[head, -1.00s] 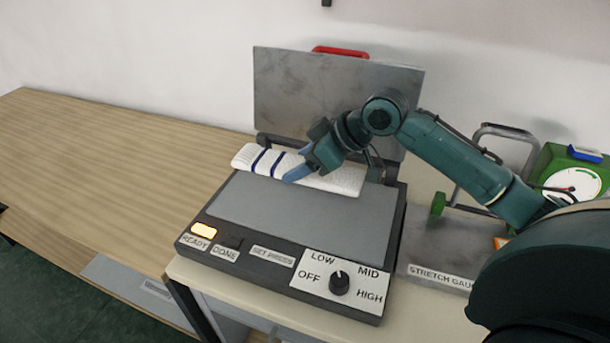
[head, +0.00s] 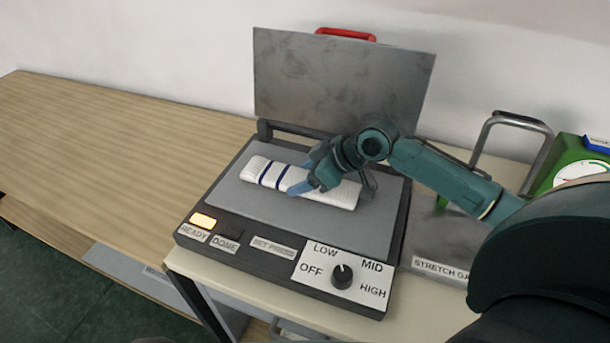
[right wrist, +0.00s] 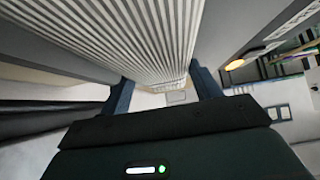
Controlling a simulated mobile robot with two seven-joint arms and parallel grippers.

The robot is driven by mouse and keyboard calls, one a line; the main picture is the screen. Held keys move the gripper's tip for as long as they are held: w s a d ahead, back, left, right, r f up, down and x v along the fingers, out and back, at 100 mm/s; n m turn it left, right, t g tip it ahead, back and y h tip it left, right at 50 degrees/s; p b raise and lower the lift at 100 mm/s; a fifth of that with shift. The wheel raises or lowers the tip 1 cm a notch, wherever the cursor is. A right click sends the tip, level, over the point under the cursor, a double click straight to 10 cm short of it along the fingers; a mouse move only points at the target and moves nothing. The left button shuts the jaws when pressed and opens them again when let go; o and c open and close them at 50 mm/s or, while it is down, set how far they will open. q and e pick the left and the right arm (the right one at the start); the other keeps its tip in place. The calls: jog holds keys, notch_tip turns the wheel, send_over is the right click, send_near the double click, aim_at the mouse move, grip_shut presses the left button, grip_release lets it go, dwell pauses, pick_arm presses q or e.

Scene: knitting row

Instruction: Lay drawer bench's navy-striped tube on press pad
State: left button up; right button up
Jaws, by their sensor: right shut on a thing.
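The white tube with navy stripes (head: 258,171) lies lengthwise over the grey press pad (head: 243,201) in the head view. My right gripper (head: 312,181) is shut on the tube near its middle. In the right wrist view the ribbed white tube (right wrist: 130,35) fills the space between the two fingers (right wrist: 165,88). I cannot tell whether the tube touches the pad or is just above it. The press lid (head: 340,80) stands open behind the pad. My left gripper is not in view.
The press front has a lit READY lamp (head: 203,220), a DONE button and a dial (head: 342,276) near OFF/LOW. A stretch gauge with a green scale (head: 570,170) stands to the right. The wooden bench (head: 110,150) at left is clear on top.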

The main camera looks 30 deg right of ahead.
jog(key=shift+f, duration=0.15)
jog(key=o, duration=1)
jog(key=v, duration=1.1)
jog(key=shift+f, duration=0.1)
jog(key=shift+s+d+r, duration=0.2)
jog(key=shift+s+r, duration=0.1)
jog(key=shift+r, duration=0.2)
